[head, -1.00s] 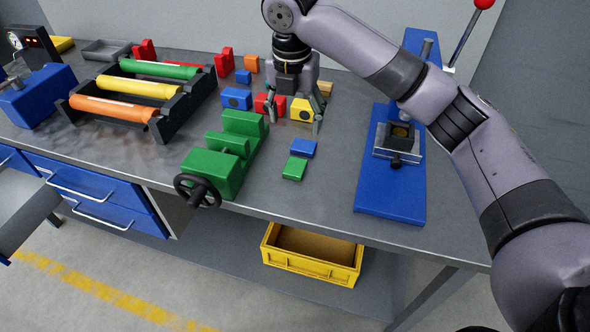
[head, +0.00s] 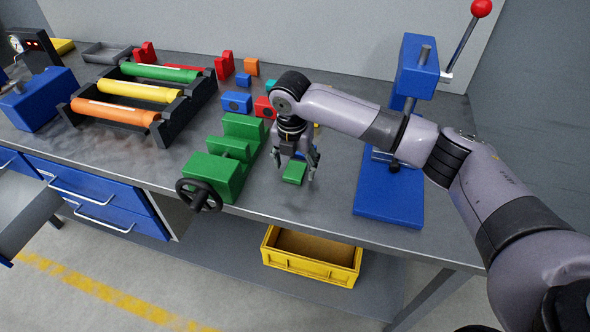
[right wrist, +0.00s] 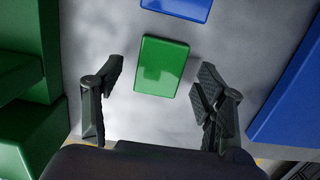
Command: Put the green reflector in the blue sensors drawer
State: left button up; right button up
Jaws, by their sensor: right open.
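The green reflector (head: 293,174), a small flat green block, lies on the workbench right of the green vise. My right gripper (head: 296,168) is open above it, pointing down. In the right wrist view the reflector (right wrist: 162,66) shows between and slightly beyond the open fingertips (right wrist: 160,90), with bench visible on both sides. Blue drawers (head: 90,188) with metal handles sit under the bench at the left; no labels are readable. A grey and blue piece (head: 22,212) juts out there, perhaps a pulled-out drawer. My left gripper is not in view.
A green vise (head: 215,172) stands left of the gripper, and a blue-based press (head: 390,200) stands right. A blue block (right wrist: 178,7) lies just beyond the reflector. Coloured rollers (head: 140,90) are on a black rack. A yellow bin (head: 312,268) is below. The bench front is clear.

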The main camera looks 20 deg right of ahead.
jog(key=shift+f, duration=0.55)
jog(key=c, duration=1.2)
jog(key=shift+r, duration=0.15)
